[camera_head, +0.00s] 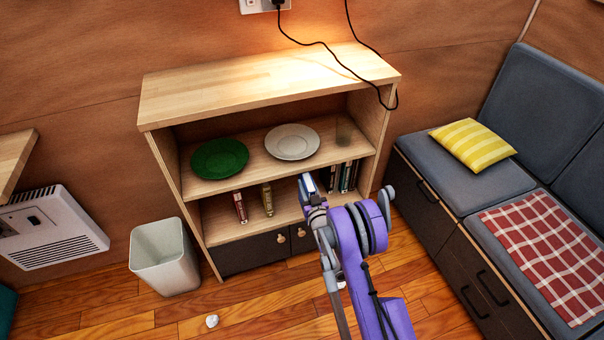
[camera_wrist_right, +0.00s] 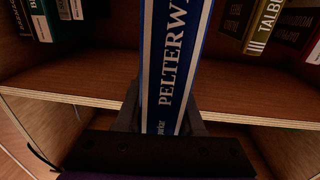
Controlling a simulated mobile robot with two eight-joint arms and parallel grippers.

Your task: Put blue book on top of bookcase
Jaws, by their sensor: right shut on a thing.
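The blue book (camera_head: 307,185) is upright at the front of the bookcase's lower open shelf in the head view. In the right wrist view the blue book (camera_wrist_right: 175,65) shows its spine with white lettering, between the fingers. My right gripper (camera_head: 312,200) is shut on it; in the wrist view the gripper (camera_wrist_right: 165,125) holds the spine's near end. The wooden bookcase (camera_head: 210,100) stands against the wall, and its top is bare apart from a cord hanging over it. My left gripper is not in view.
The middle shelf holds a green plate (camera_head: 219,158), a white plate (camera_head: 292,142) and a glass (camera_head: 344,130). Other books (camera_head: 348,176) stand on the lower shelf. A bin (camera_head: 163,257) is at left, a sofa (camera_head: 465,190) at right. A black cord (camera_head: 340,62) hangs over the top's right side.

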